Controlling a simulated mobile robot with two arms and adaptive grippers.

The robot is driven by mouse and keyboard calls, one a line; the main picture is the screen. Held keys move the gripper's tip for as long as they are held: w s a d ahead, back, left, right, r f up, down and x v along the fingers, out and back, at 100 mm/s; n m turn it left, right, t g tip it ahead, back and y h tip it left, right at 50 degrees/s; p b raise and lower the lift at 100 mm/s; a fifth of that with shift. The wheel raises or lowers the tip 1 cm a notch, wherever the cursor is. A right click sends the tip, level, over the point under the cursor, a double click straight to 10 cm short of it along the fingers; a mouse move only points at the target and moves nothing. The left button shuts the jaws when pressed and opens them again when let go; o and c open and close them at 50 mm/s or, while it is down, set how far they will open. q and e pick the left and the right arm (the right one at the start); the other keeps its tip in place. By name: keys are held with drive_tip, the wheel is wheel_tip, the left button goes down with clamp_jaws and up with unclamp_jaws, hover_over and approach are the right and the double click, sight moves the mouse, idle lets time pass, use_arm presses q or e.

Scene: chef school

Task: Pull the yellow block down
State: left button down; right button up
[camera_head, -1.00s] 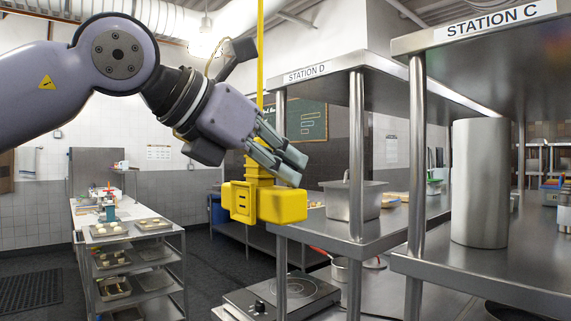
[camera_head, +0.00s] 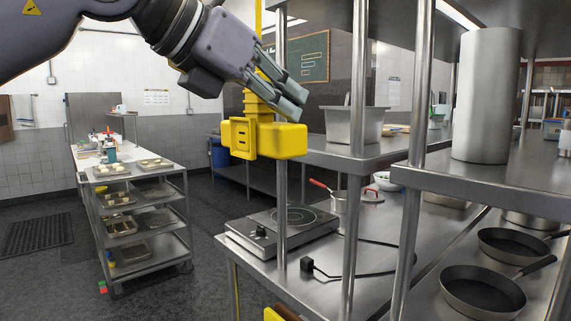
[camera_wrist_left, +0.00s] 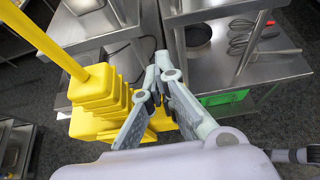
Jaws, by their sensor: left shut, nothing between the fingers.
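The yellow block (camera_head: 262,138) hangs on a yellow cord (camera_head: 258,25) in the head view, with a stepped neck above a wide box-shaped bottom. In the left wrist view the stepped yellow block (camera_wrist_left: 98,108) is left of the fingers. My left gripper (camera_head: 293,103) is shut and empty, its fingers slanting down to the right, just above and in front of the block's right part. In the wrist view the left gripper (camera_wrist_left: 165,85) partly overlaps the block's lower part; I cannot tell whether they touch. My right gripper is not in view.
A steel shelf unit's post (camera_head: 280,210) stands close behind and right of the block. A tray cart (camera_head: 140,225) stands at left, with free floor in front.

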sight(267, 152)
use_arm(q)
wheel_tip(267, 152, down, 4)
drive_tip(key=b, duration=0.3)
drive_tip(key=shift+f, duration=0.2)
wheel_tip(267, 152, down, 3)
drive_tip(key=b, duration=0.3)
drive_tip(key=shift+a+f, duration=0.1)
drive_tip(key=shift+f, duration=0.1)
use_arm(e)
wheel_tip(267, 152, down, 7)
use_arm(q)
drive_tip(key=shift+f+b, duration=2.35)
drive_tip(key=shift+b, duration=0.15)
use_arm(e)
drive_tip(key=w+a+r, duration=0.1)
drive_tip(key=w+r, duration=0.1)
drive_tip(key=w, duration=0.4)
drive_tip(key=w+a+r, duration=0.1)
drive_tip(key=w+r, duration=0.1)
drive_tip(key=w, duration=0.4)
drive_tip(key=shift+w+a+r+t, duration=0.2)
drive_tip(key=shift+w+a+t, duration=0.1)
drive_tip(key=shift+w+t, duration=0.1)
